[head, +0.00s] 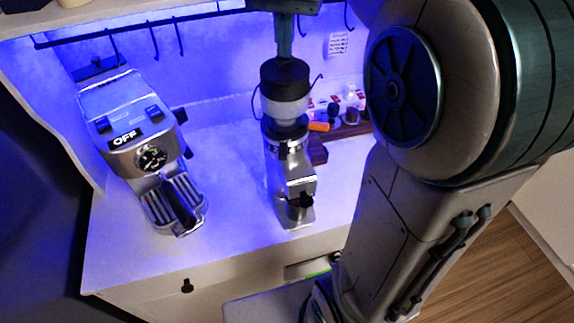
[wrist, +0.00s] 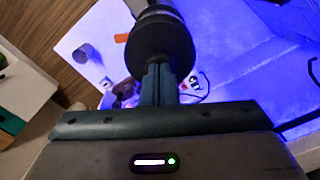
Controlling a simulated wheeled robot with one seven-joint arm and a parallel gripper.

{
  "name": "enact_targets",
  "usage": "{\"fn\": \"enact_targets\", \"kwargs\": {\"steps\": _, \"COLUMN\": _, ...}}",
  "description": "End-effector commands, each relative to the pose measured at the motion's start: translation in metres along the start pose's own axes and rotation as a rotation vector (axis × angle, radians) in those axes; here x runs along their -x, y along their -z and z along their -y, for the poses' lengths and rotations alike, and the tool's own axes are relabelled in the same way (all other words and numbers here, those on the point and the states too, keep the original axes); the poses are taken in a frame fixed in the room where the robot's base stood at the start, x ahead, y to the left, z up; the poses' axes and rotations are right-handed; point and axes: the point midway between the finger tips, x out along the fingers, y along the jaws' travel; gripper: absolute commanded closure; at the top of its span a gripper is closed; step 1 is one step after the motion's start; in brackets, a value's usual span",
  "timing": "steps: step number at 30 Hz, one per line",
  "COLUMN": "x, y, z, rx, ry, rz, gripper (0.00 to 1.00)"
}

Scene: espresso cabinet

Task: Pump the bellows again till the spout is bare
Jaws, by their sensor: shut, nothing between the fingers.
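The grinder (head: 279,165) stands upright on the white counter, a silver body with a collar on top. The bellows (head: 284,76) sits on top of it as a black cap above a pale band. The black bellows top (wrist: 160,45) also shows in the wrist view, just past my fingertips. My gripper (head: 284,54) is shut and empty, pointing down over the middle of the bellows; its fingers (wrist: 159,68) meet or nearly meet the cap, and I cannot tell which. The dark spout area (head: 299,205) is low on the grinder's front; any grounds there are too small to tell.
A silver espresso machine (head: 137,135) marked OFF stands to the left, its portafilter handle (head: 178,203) pointing forward. Small bottles and an orange item (head: 318,127) lie behind the grinder at right. A hook rail (head: 130,28) runs along the back wall. Counter between machines is clear.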

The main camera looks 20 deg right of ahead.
Motion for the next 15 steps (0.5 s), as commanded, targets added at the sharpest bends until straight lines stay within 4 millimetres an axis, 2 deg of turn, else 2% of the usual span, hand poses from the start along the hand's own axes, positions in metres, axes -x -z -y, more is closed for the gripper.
{"fn": "enact_targets", "kwargs": {"steps": 15, "x": 0.04, "y": 0.0, "z": 0.0, "rx": 0.0, "ry": 0.0, "rz": 0.0, "gripper": 1.0}}
